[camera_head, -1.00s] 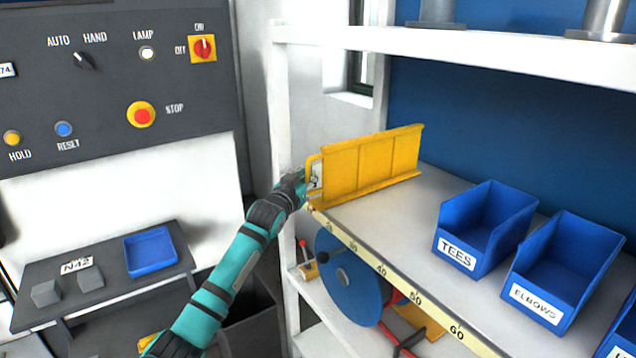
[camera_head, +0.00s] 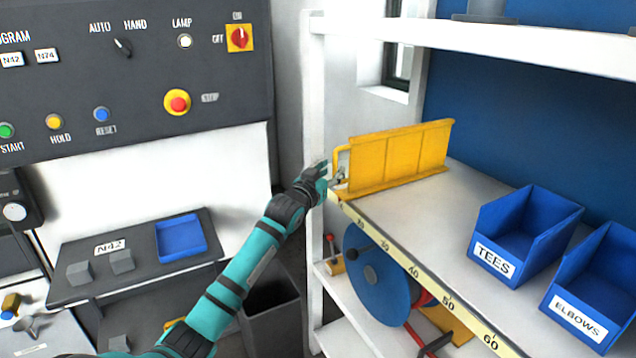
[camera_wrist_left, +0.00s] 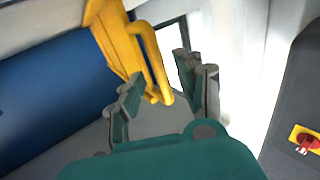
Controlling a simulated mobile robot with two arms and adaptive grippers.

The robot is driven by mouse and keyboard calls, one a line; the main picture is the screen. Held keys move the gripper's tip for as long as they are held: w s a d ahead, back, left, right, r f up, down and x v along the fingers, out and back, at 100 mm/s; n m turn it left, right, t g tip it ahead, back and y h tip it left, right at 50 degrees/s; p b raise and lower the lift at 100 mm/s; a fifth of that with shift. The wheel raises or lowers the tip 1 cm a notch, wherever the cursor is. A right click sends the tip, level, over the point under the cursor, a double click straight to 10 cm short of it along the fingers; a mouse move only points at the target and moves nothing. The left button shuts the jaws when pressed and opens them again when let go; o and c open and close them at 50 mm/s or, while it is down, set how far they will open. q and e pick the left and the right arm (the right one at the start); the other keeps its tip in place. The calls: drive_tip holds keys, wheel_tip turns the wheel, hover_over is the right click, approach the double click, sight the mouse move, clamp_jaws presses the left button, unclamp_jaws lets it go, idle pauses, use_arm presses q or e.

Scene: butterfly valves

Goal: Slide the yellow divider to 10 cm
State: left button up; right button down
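The yellow divider (camera_head: 400,157) stands upright at the left end of the shelf, with its loop handle (camera_head: 341,162) facing the front edge. The scale strip (camera_head: 431,287) runs along that edge. The divider's foot is at the low end, left of the 20 mark; I cannot read the mark beside it. My left gripper (camera_head: 331,174) is at the handle. In the left wrist view, the gripper (camera_wrist_left: 163,88) is open, its fingers spread on either side of the lower handle (camera_wrist_left: 156,65); I cannot tell whether either finger touches it. My right gripper is not in view.
Blue bins marked TEES (camera_head: 520,240) and ELBOWS (camera_head: 590,295) stand farther right on the shelf. A white post (camera_head: 312,130) is just left of the divider. An upper shelf (camera_head: 480,40) is above. A blue reel (camera_head: 375,275) is below. The shelf between divider and bins is clear.

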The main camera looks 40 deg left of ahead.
use_arm(q)
drive_tip(key=s+d, duration=0.1)
drive_tip(key=s, duration=0.8)
drive_tip(key=shift+d, duration=0.35)
drive_tip(key=shift+f, duration=0.1)
wheel_tip(320, 180, down, 23)
drive_tip(key=g, duration=0.4)
drive_tip(key=s+d+f+g, duration=0.15)
drive_tip(key=s+f, duration=0.25)
drive_tip(key=f, duration=0.4)
drive_tip(key=s+d+f+g+h, duration=0.1)
drive_tip(key=s+d+f, duration=0.15)
drive_tip(key=f, duration=0.45)
drive_tip(key=s+d+f+g, duration=0.15)
drive_tip(key=s+f, duration=0.25)
drive_tip(key=f, duration=0.4)
drive_tip(key=s+d+f+m+g+h+b, duration=0.1)
drive_tip(key=s+d+f+m+g, duration=0.15)
drive_tip(key=s+d+f, duration=0.7)
drive_tip(key=s+d+f+m+g+h, duration=0.1)
drive_tip(key=s+d+f+g, duration=0.25)
drive_tip(key=s+f, duration=1.25)
drive_tip(key=s+d+m+g, duration=0.1)
drive_tip(key=s+d, duration=0.3)
drive_tip(key=s, duration=1.2)
drive_tip(key=shift+d+f+g+b, duration=0.3)
drive_tip(key=shift+d+f+g, duration=0.1)
drive_tip(key=shift+g, duration=0.4)
